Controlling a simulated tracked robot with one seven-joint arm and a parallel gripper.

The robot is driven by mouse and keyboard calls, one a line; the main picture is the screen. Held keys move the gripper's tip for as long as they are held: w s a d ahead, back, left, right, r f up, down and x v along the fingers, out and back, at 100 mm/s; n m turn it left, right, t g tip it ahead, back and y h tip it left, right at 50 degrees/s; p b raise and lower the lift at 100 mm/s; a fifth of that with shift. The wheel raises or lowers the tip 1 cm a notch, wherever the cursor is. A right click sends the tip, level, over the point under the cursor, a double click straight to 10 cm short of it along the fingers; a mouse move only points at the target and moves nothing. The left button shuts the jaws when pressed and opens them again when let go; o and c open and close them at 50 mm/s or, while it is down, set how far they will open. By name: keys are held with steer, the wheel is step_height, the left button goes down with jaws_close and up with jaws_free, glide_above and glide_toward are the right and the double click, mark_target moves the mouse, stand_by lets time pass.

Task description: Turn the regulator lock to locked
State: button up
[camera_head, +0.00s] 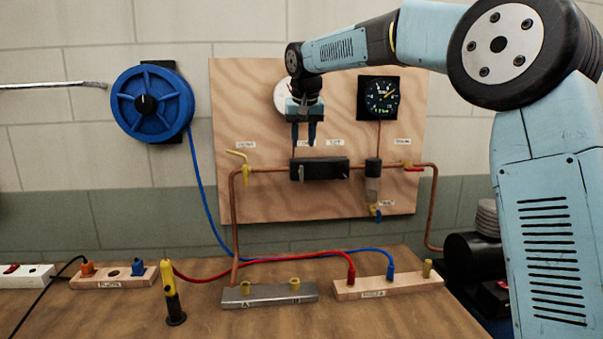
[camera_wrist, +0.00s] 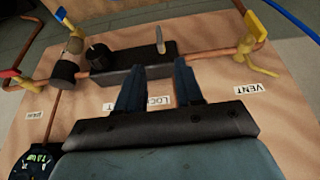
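The regulator is a black block (camera_head: 325,170) on the copper pipe of the plywood board, and it also shows in the wrist view (camera_wrist: 133,76). A small silver lever (camera_wrist: 160,40) stands on the block, near its right end in the wrist view. A dark round knob (camera_wrist: 100,57) is at the other end. My gripper (camera_head: 304,145) is above the block in the head view, pointing down. In the wrist view its two fingers (camera_wrist: 159,72) are apart with nothing between them. The lever lies beyond the fingertips, apparently untouched. A LOCK label (camera_wrist: 158,102) is partly hidden by the fingers.
A yellow vent valve (camera_head: 241,162) is left of the block. A red-handled valve (camera_head: 413,168) and a dark gauge (camera_head: 381,98) are to the right. The blue hose reel (camera_head: 152,104) hangs farther left. Hoses and fittings lie on the wooden bench (camera_head: 215,310) below.

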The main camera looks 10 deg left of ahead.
mark_target(302, 166)
steer(key=x, duration=1.2)
steer(key=shift+w, duration=0.1)
steer(key=shift+c, duration=0.2)
jaws_close()
